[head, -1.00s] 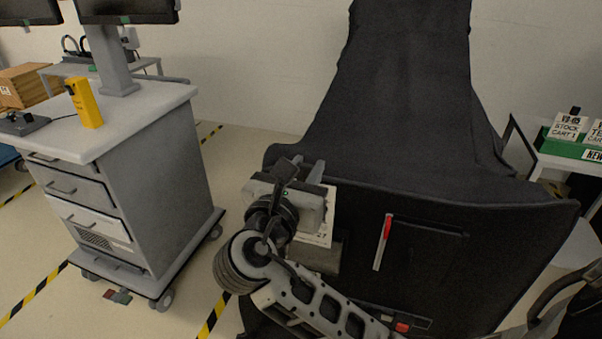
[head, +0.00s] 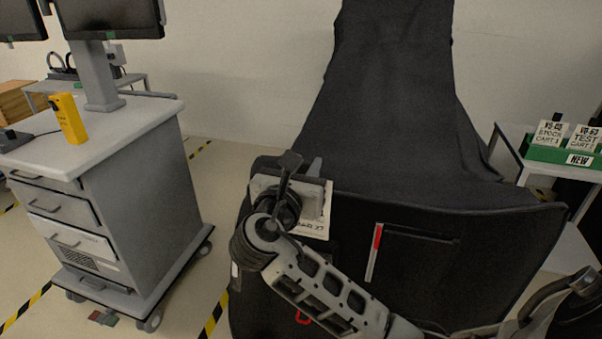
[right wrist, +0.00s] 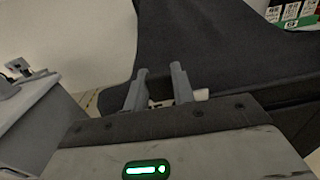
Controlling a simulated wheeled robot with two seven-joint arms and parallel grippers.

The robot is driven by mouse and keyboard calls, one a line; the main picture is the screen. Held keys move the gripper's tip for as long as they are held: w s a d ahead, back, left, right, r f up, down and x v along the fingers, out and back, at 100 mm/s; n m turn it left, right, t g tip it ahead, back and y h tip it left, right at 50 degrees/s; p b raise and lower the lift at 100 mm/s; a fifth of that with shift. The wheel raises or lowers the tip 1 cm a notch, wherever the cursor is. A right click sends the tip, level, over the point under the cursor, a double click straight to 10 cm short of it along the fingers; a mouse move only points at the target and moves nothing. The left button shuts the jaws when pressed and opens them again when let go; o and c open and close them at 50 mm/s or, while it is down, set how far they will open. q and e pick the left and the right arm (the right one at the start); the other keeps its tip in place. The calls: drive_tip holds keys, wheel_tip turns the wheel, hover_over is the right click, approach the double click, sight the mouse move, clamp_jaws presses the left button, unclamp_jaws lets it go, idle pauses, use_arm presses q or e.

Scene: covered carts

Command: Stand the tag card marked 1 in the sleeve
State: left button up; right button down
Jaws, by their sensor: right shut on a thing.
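The tag card marked 1 (head: 548,136), reading "STOCK CART 1", stands upright in a green holder (head: 560,155) at the right of the head view. My right gripper (head: 312,180) is shut at the upper left of the black cover. A white printed card (head: 314,222) shows just under it and seems held in it; only part of its print, like "27", is readable. A flat black pocket (head: 425,265), which may be the sleeve, is on the cover's front, right of the gripper. My left gripper is not in view.
A second card (head: 585,138), reading "TEST CART", stands beside the first, above a "NEW" label. The black cover (head: 395,110) drapes a tall cart. A red and white strip (head: 374,252) runs along the pocket's left edge. A grey drawer cart (head: 150,200) stands left, with floor between.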

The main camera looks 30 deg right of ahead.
sight(303, 220)
wheel_tip(303, 220, down, 3)
drive_tip(key=shift+r+b, duration=0.15)
drive_tip(key=shift+b, duration=1.05)
use_arm(q)
drive_tip(key=b, duration=0.1)
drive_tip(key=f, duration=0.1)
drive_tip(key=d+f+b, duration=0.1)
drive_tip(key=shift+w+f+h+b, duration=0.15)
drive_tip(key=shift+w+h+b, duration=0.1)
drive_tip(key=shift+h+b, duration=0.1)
use_arm(e)
wheel_tip(303, 220, down, 8)
drive_tip(key=shift+r, duration=0.15)
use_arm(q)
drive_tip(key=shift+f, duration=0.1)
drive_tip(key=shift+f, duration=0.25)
use_arm(e)
drive_tip(key=shift+a+f, duration=0.1)
drive_tip(key=shift+f, duration=0.8)
use_arm(q)
drive_tip(key=shift+b, duration=0.3)
use_arm(e)
drive_tip(key=shift+f, duration=0.2)
